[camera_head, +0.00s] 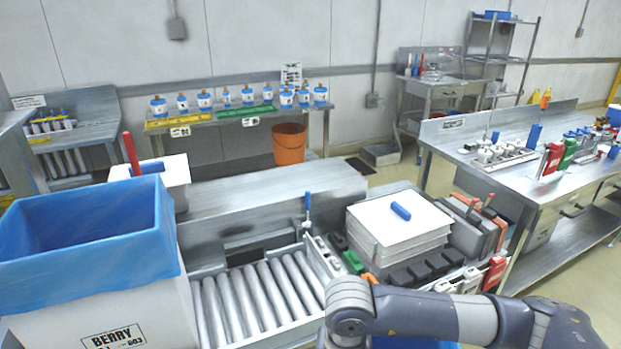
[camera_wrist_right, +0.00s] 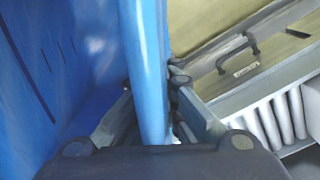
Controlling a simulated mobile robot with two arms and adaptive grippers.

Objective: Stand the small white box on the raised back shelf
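I cannot pick out the task's small white box for certain. A white box (camera_head: 182,172) with a blue item on its flat top stands behind the blue-lined carton at left. A raised metal shelf (camera_head: 225,118) at the back wall carries several white bottles with blue bands. My right arm enters at the lower right in the head view; its gripper is hidden there. In the right wrist view my right gripper (camera_wrist_right: 153,80) has its fingers apart on either side of a blue liner edge (camera_wrist_right: 145,45); whether they pinch it is unclear. My left gripper is out of view.
A large carton (camera_head: 105,310) with a blue liner (camera_head: 75,285) stands at left. A metal bench (camera_head: 270,190) with clear top lies behind, near an orange bucket (camera_head: 289,145).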

